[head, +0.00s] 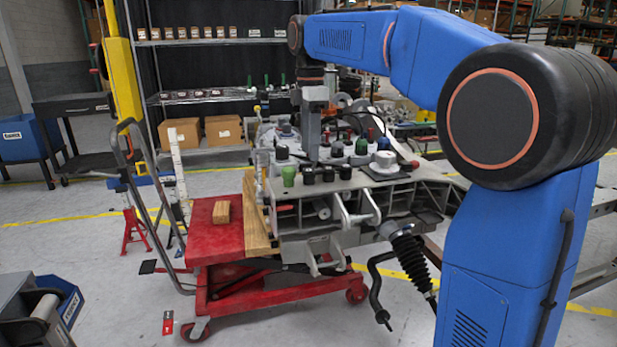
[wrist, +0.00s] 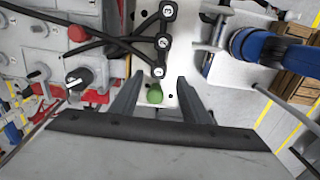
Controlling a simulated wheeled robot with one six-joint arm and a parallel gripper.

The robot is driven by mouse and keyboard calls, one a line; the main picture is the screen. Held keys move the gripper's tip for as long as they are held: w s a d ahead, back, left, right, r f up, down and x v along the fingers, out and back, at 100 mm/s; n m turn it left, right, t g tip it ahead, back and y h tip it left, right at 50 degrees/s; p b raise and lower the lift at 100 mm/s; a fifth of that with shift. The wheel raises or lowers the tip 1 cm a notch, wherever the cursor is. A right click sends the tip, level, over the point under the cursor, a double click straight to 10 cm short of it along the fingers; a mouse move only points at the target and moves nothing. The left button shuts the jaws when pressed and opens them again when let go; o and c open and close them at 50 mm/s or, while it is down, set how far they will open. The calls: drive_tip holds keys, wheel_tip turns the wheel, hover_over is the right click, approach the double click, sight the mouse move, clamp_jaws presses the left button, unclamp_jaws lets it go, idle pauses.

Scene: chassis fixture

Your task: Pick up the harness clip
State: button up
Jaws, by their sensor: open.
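No part is plainly recognisable as the harness clip. A small green rounded piece (wrist: 155,93) sits between the fingers of my gripper (wrist: 160,80) in the wrist view, on a pale plate. The fingers are open, with a gap on both sides of it; I cannot tell their height above it. Just beyond, a black triangular part (wrist: 161,42) with three round metal ends and dark cables lies on the plate. In the head view my gripper (head: 313,158) points down over the fixture, its fingertips partly hidden among the parts. A green knob-like piece (head: 289,176) stands at the fixture's front edge.
The grey chassis fixture (head: 345,187) carries several black, red, blue and green knobs close to my gripper. A red lift cart (head: 215,240) with a wooden block (head: 221,212) stands to its left.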

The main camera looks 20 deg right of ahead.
sight(310, 170)
drive_tip(key=shift+w+f, duration=0.1)
drive_tip(key=shift+f, duration=3.65)
clamp_jaws()
